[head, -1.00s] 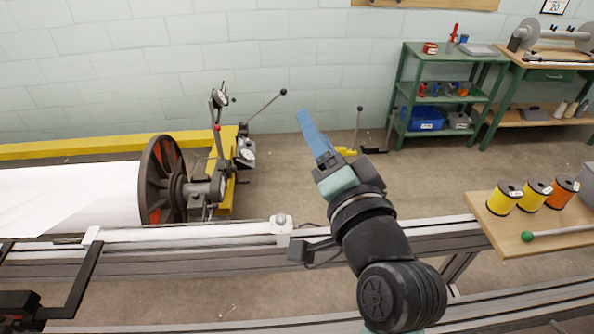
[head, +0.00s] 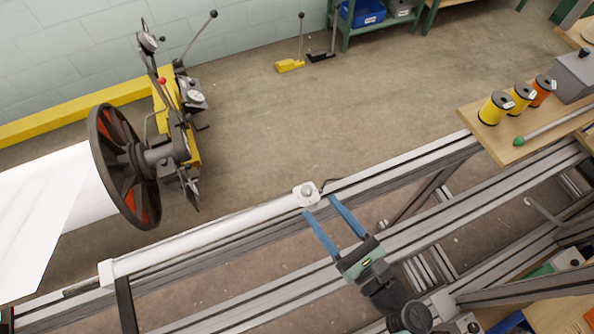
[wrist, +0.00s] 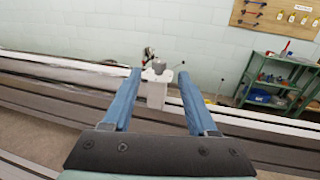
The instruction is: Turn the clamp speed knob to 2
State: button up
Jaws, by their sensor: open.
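A small grey knob (head: 307,189) sits on top of a white block (head: 305,200) at the end of a long white bar on the metal rail. Its markings are too small to read. In the wrist view the knob (wrist: 158,66) shows between the two blue fingertips, beyond them. My gripper (head: 321,206) is open and empty. Its blue fingers point at the white block, with their tips close to its near side in the head view. I cannot tell whether they touch it.
A large dark wheel (head: 125,168) with a white roll stands at the left. Yellow and orange spools (head: 521,97) stand on a wooden board at the right. Metal rails (head: 400,245) run under my arm. The floor behind the knob is clear.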

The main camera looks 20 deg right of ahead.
aim_at(303, 186)
jog(key=p+x, duration=0.1)
jog(key=x, duration=0.8)
jog(key=shift+w+a, duration=0.1)
jog(key=shift+w, duration=0.05)
grip_shut()
